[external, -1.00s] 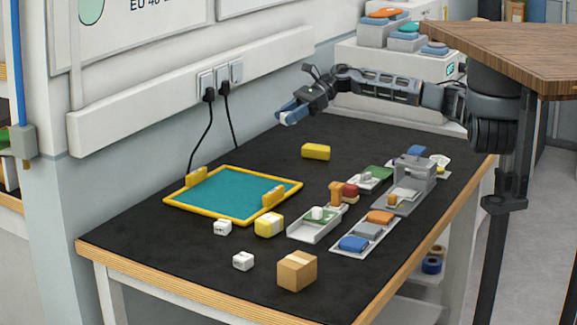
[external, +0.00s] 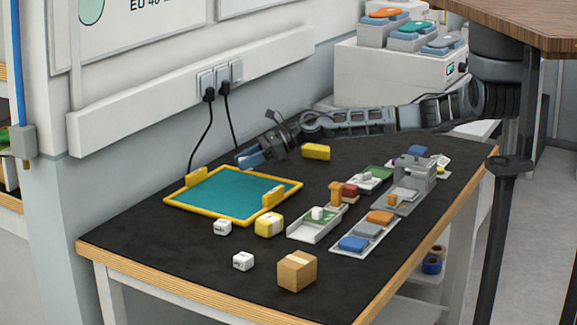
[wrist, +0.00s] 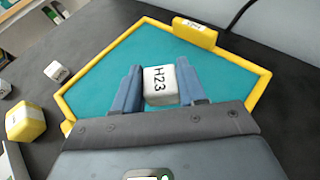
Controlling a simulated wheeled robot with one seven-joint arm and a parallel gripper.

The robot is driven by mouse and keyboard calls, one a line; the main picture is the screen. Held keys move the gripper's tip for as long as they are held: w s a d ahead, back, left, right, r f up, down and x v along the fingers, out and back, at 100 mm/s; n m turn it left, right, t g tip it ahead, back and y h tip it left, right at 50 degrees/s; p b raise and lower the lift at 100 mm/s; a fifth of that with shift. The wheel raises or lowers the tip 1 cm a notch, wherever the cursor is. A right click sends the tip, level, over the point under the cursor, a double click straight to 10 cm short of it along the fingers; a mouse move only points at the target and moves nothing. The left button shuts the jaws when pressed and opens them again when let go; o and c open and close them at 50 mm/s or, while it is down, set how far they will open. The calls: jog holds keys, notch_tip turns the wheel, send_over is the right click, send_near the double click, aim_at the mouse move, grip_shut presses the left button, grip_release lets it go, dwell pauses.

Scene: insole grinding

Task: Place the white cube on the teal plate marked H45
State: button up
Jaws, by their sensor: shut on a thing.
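The teal plate (external: 222,192) has a yellow rim and two yellow end blocks, and lies flat on the black table at the left. It fills much of the wrist view (wrist: 110,65). A label on one yellow block (wrist: 195,32) is too small to read. My gripper (external: 248,158) is above the far side of the plate in the external view. In the wrist view, its blue fingers (wrist: 160,84) are shut on a white cube (wrist: 160,86) marked H23. The external view does not clearly show this cube.
Two loose white cubes (external: 222,227) (external: 243,261) and a yellow cube (external: 269,225) stand in front of the plate. A cardboard box (external: 297,270), a yellow block (external: 316,151) and trays (external: 318,224) are also on the table. Black cables (external: 203,135) hang behind the plate.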

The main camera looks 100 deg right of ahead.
aim_at(241, 189)
jog(key=shift+w+a+f, duration=0.25)
jog(key=shift+w+f, duration=0.15)
jog(key=shift+w, duration=0.15)
jog(key=shift+w+a+f, duration=0.25)
jog(key=shift+w+f, duration=0.15)
jog(key=shift+w, duration=0.1)
jog(key=shift+f, duration=1.9)
jog(key=shift+f, duration=0.1)
jog(key=o, duration=1)
jog(key=shift+r, duration=0.2)
jog(key=v, duration=1.2)
jog(key=shift+f, duration=0.15)
